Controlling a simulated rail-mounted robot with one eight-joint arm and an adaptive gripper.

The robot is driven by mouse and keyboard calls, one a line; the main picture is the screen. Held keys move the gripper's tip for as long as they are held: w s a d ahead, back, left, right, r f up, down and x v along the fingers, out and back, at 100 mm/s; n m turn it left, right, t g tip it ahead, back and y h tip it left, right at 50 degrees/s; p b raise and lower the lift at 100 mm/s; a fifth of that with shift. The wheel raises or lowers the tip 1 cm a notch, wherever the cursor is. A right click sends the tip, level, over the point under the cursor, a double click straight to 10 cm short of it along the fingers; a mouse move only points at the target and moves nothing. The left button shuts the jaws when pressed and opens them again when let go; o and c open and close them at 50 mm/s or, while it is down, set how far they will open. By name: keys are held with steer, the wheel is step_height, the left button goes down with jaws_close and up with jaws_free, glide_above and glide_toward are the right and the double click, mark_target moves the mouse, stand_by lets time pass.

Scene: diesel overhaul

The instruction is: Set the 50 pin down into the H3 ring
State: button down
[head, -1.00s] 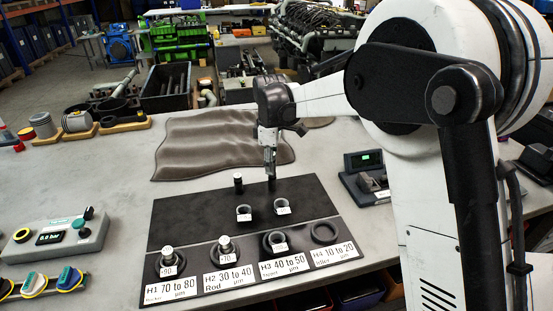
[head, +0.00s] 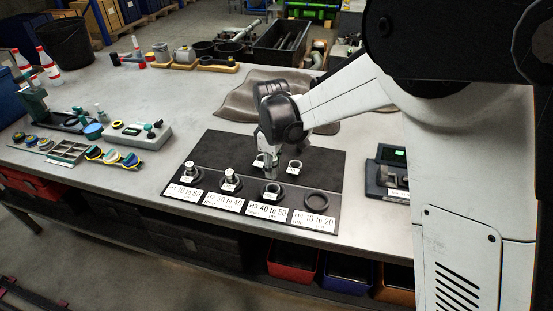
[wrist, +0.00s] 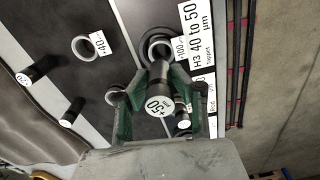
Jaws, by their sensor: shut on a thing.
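My gripper (wrist: 160,112) is shut on the 50 pin (wrist: 158,98), a dark cylinder with a pale "+50" end. In the wrist view the pin's far end points at the H3 ring (wrist: 143,46), a dark ring with a bright metal sleeve inside and a "+100" tag. The pin overlaps the near side of this ring, so I cannot tell whether its tip is inside. In the head view my gripper (head: 269,168) is just above and behind the H3 ring (head: 271,196); the fingers hide most of the pin.
The H1 ring (head: 187,178) and H2 ring (head: 229,186) hold pins. The H4 ring (head: 317,201) is empty. A loose tagged sleeve (head: 295,166) lies on the black mat (head: 328,160). Two dark pins (wrist: 40,68) (wrist: 70,117) show at left in the wrist view.

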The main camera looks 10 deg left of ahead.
mark_target(272, 184)
steer(key=shift+s+f, duration=0.1)
steer(key=shift+s, duration=0.1)
steer(key=shift+f+b, duration=0.85)
steer(key=shift+f, duration=1.35)
step_height(272, 184, down, 3)
steer(key=b, duration=0.2)
steer(key=shift+r+b, duration=0.2)
steer(key=shift+b, duration=0.1)
steer(key=shift+s+f+b, duration=0.2)
steer(key=shift+f+b, duration=0.1)
steer(key=shift+b, duration=0.05)
steer(key=shift+w+f+b, duration=0.1)
steer(key=shift+f+b, duration=0.2)
steer(key=shift+b, duration=0.05)
